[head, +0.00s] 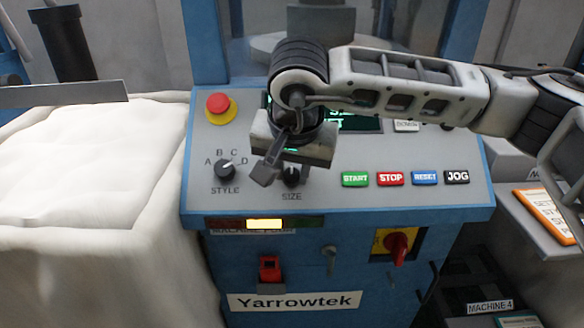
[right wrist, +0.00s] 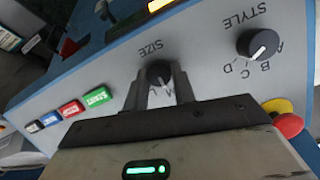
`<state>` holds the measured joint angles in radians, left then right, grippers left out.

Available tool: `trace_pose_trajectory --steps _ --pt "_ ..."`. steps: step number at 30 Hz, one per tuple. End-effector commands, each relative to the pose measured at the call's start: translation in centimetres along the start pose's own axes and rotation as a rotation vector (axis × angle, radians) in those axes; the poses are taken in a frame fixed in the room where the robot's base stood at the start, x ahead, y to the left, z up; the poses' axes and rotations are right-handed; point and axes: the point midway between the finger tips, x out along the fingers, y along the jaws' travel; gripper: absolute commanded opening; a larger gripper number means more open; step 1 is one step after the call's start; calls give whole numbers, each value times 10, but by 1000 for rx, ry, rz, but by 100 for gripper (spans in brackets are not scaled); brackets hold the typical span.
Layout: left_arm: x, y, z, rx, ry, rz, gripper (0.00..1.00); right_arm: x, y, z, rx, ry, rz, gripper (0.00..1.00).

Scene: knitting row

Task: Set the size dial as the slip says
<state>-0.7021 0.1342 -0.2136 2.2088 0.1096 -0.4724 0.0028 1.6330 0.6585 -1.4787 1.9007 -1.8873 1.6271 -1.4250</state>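The size dial (head: 291,178) is a small dark knob on the grey control panel, above the word SIZE. It also shows in the right wrist view (right wrist: 158,72), upside down. My right gripper (head: 278,178) is at the dial. In the right wrist view its two fingers (right wrist: 160,84) stand apart, one on each side of the knob; I cannot tell whether they touch it. The fingers partly hide the dial's letters, and I cannot read its setting. An orange-edged sheet (head: 546,215) lies at the right, its text unreadable. My left gripper is out of view.
The style dial (head: 225,170) sits left of the size dial. An emergency stop (head: 218,104) is above it. START (head: 355,179), STOP, RESET and JOG buttons line the right. My right arm covers part of the display (head: 357,122). A red switch (head: 398,244) is below.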

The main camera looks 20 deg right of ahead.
Motion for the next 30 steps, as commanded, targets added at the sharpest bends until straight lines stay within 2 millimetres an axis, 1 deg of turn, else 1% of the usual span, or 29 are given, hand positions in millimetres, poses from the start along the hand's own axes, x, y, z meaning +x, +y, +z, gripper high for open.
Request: trace_pose_trajectory --steps 5,11,17,30 --pt "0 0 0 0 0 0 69 0 0 0 -9 0 5 3" --pt "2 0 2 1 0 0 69 0 0 0 -75 3 24 3" --pt "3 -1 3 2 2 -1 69 0 -1 1 -209 7 59 3" --pt "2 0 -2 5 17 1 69 0 -3 2 -563 20 153 3"
